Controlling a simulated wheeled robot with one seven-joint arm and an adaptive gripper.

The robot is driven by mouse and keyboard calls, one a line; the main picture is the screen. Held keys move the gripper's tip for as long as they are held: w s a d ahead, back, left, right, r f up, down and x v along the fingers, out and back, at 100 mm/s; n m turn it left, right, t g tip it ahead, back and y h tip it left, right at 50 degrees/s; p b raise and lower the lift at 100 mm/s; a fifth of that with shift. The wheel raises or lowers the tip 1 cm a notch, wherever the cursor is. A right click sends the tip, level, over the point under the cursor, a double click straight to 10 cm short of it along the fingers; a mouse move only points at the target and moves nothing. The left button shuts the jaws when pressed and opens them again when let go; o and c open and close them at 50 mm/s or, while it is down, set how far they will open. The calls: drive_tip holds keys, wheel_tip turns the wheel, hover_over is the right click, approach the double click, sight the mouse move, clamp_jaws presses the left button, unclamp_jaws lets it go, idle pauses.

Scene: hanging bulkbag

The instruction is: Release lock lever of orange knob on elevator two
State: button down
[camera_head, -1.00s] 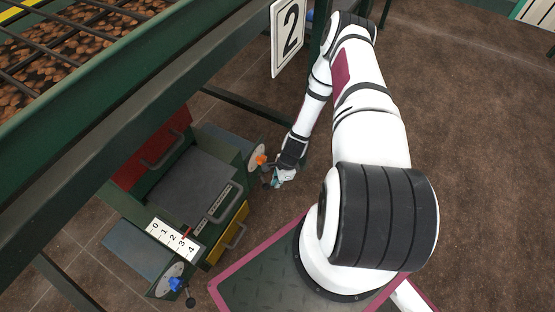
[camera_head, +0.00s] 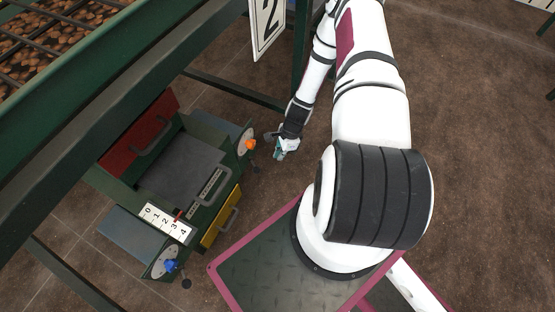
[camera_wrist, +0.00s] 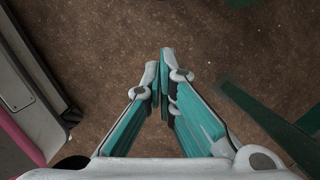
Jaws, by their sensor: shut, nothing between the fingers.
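The orange knob (camera_head: 250,144) sits on a round pale dial (camera_head: 243,139) at the upper right corner of the green machine, in the head view. A small dark lever (camera_head: 254,168) hangs just below it. The number 2 sign (camera_head: 267,26) stands above on the frame. My gripper (camera_head: 279,155) is to the right of the orange knob, apart from it, with open floor between them. In the wrist view my gripper (camera_wrist: 163,75) has its teal fingers together at the tips with nothing between them. The knob and its lever are not in the wrist view.
A blue knob (camera_head: 171,265) on another dial, with a dark ball-ended lever (camera_head: 186,283), is at the machine's lower corner. Green frame beams pass above; the brown floor at right is clear.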

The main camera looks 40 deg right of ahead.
drive_tip(key=shift+p+v, duration=0.5)
drive_tip(key=shift+v, duration=1.75)
